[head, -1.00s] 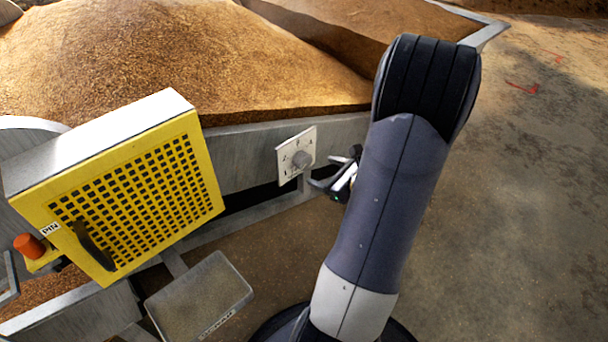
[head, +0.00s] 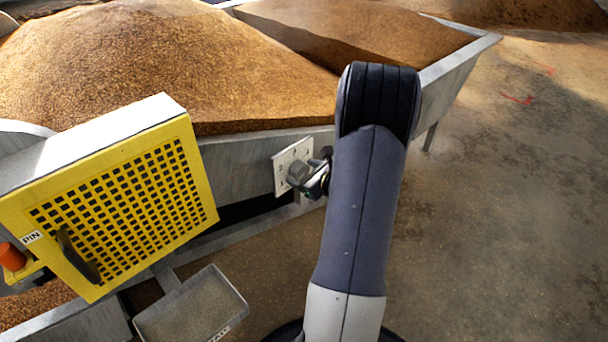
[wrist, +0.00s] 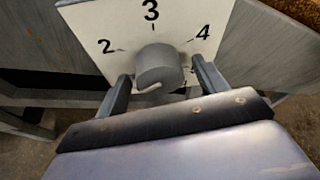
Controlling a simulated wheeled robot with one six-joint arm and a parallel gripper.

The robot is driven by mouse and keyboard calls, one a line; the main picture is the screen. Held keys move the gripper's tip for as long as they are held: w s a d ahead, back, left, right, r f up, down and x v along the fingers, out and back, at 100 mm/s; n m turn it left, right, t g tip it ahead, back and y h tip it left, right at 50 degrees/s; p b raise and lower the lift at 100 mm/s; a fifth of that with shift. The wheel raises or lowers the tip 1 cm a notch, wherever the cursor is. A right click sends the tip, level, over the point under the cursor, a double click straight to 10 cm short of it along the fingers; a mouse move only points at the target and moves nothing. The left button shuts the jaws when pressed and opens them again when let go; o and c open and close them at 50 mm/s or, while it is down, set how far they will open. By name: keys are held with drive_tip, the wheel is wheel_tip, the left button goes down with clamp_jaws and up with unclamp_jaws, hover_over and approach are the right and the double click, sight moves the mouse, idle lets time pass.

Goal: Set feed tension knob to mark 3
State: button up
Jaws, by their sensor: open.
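The feed tension knob (wrist: 157,66) is a grey round knob on a white dial plate (wrist: 108,22) marked 2, 3 and 4 in the wrist view. A pale pointer line on the knob points down and left, away from the 3 at the top. In the head view the knob (head: 297,173) shows small on its plate (head: 282,162), partly covered by my gripper (head: 312,179). My gripper (wrist: 161,70) is open, with one finger on each side of the knob. I cannot tell whether the fingers touch it.
A yellow perforated guard (head: 120,200) with a dark handle stands left of the dial, with an orange knob (head: 12,257) beside it. A grey tray (head: 192,308) sits below. The trough (head: 240,160) holds heaped grain. Open floor (head: 500,230) lies to the right.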

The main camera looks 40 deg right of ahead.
drive_tip(key=shift+c, duration=0.3)
drive_tip(key=c, duration=0.9)
